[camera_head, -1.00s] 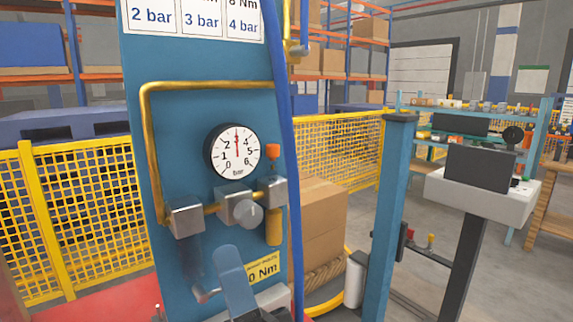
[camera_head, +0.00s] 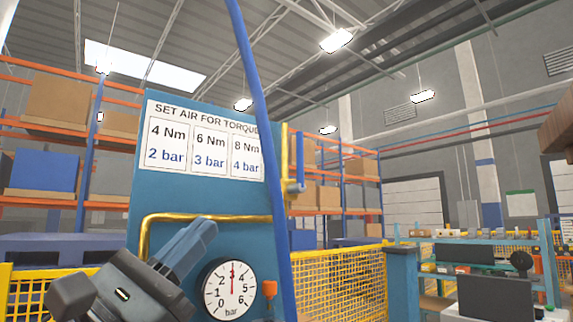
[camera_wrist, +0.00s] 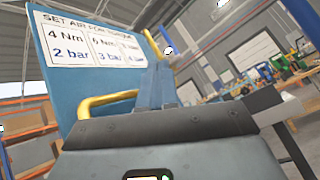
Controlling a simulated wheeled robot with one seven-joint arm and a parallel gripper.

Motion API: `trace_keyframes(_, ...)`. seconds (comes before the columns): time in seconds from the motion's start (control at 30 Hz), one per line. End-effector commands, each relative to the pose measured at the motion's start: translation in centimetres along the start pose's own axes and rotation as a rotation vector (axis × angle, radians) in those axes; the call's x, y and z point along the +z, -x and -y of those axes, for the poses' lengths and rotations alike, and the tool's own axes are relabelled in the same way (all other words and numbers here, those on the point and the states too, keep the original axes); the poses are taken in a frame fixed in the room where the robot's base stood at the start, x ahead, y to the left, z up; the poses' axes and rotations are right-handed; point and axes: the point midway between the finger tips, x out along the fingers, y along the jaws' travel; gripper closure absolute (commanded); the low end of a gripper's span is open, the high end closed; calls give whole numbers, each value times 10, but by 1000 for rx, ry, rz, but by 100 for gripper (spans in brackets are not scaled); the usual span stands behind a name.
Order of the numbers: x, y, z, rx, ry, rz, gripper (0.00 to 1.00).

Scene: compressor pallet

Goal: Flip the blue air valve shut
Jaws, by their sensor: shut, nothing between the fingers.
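The blue air valve (camera_head: 299,172) sits on a brass pipe at the right edge of the blue panel (camera_head: 185,195), level with the lower part of the torque chart. Its blue lever looks upright, parallel to the pipe. My gripper (camera_head: 207,228) is shut and empty in front of the panel, lower and to the left of the valve, pointing up and to the right. It is apart from the valve in the picture. In the wrist view the shut fingers (camera_wrist: 157,70) stand before the panel; I cannot make out the valve lever clearly there.
A blue hose (camera_head: 262,120) runs down between my gripper and the valve in the picture. A bent brass pipe (camera_head: 190,217) and a pressure gauge (camera_head: 229,289), needle near 3, are close to my gripper. Yellow mesh fencing (camera_head: 345,285) stands behind.

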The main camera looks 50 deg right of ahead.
Motion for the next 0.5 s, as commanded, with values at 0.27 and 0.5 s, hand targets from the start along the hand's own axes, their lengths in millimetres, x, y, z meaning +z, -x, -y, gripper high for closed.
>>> trace_keyframes(0.27, 22, -39, -19, -208, -327, -147, 100)
trace_keyframes(0.5, 42, -71, -32, -389, -602, -269, 100)
